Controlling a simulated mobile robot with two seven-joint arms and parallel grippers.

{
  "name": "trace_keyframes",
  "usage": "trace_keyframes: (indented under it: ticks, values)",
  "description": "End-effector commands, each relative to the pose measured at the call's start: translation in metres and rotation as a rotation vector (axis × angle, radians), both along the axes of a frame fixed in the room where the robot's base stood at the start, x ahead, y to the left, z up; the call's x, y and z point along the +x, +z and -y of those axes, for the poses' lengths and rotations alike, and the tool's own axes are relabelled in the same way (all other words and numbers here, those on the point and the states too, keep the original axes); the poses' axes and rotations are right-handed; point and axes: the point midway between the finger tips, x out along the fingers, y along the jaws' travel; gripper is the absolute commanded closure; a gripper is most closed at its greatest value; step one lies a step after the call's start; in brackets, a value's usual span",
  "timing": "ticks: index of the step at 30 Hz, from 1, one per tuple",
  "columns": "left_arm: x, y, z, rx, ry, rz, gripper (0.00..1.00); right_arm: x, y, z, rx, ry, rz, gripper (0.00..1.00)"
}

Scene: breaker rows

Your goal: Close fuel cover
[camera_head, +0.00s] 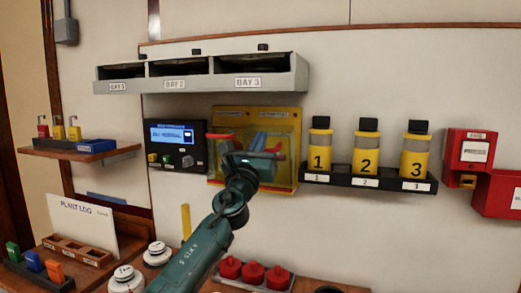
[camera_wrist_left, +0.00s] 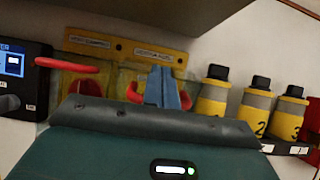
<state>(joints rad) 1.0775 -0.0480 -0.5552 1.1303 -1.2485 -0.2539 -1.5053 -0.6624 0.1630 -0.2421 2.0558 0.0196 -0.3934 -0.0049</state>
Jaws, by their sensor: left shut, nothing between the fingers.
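A yellow panel (camera_head: 229,112) on the wall carries two translucent yellow covers side by side, each with a red handle; the small labels above them are too blurred to read. The left cover (camera_wrist_left: 107,79) has a red round shape behind it, and its handle (camera_wrist_left: 67,64) sticks out at the left. The right cover's handle (camera_wrist_left: 134,94) shows beside my left gripper (camera_wrist_left: 168,98), which is shut and empty in front of that cover. My left gripper (camera_head: 259,141) hides part of the panel in the head view. I cannot tell contact or how far each cover is swung.
A shelf of three bays (camera_head: 202,86) juts out above the panel. A dark control box (camera_head: 175,146) is close on the left. Numbered yellow canisters (camera_head: 366,154) stand in a rack on the right. Red knobs (camera_head: 253,272) and white round detectors (camera_head: 126,279) sit on the counter below.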

Motion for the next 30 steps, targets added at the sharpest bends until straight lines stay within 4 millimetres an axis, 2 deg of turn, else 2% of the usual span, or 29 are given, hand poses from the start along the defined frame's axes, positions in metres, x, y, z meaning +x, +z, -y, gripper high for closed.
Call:
trace_keyframes:
  ticks: [30]
  values:
    - [0.002,0.0053,0.0013,0.0,-0.001,0.0,1.0,-0.0049,-0.0027,0.0021,-0.004,-0.005,-0.016,0.67]
